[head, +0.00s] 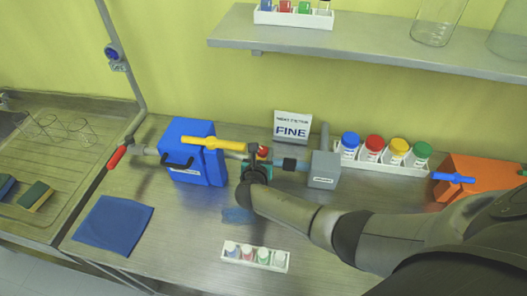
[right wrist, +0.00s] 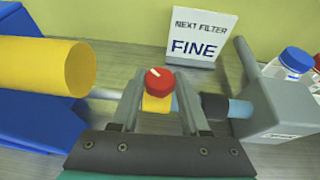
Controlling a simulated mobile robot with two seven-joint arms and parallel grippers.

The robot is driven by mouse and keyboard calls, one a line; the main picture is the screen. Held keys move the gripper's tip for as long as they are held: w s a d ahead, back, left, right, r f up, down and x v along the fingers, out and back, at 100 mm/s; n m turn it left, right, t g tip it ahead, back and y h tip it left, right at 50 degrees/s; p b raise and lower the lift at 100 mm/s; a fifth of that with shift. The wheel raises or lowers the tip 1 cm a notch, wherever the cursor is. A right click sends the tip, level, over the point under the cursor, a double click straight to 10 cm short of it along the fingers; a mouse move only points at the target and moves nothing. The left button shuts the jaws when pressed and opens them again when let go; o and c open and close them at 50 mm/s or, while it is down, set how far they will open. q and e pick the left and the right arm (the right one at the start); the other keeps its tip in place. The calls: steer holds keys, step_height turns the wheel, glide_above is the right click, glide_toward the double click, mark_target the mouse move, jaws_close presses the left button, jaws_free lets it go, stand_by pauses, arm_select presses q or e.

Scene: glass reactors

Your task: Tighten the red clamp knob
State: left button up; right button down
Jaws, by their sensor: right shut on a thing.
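The red clamp knob (right wrist: 160,83) has a white mark on its top and sits over a yellow part on the pipe line. It also shows in the head view (head: 263,151) as a small red spot at my right gripper. My right gripper (head: 257,164) reaches in from the right, and its two fingers stand on either side of the knob, shut on it. In the right wrist view the fingers (right wrist: 158,92) flank the knob. The pipe behind the fingers is partly hidden. My left gripper is not in view.
A blue box (head: 198,170) with a yellow handle (head: 215,143) stands left, a grey block (head: 324,168) right. A sign (head: 292,126) reading "NEXT FILTER FINE" stands behind. White racks (head: 381,167) (head: 235,257) hold vials and capped jars. A blue cloth (head: 113,224) lies front left.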

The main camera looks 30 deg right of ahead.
steer(key=m+g+h+b, duration=0.2)
steer(key=shift+w+a+f+m, duration=0.15)
steer(key=shift+w+a+m, duration=0.05)
steer(key=shift+a+m, duration=0.1)
steer(key=shift+w+m+g+h+b, duration=0.1)
steer(key=shift+m+g+h+b, duration=1.1)
steer(key=shift+m+g+b, duration=0.15)
steer(key=shift+r, duration=0.2)
steer(key=shift+c, duration=1.9)
jaws_free()
steer(key=shift+d, duration=0.1)
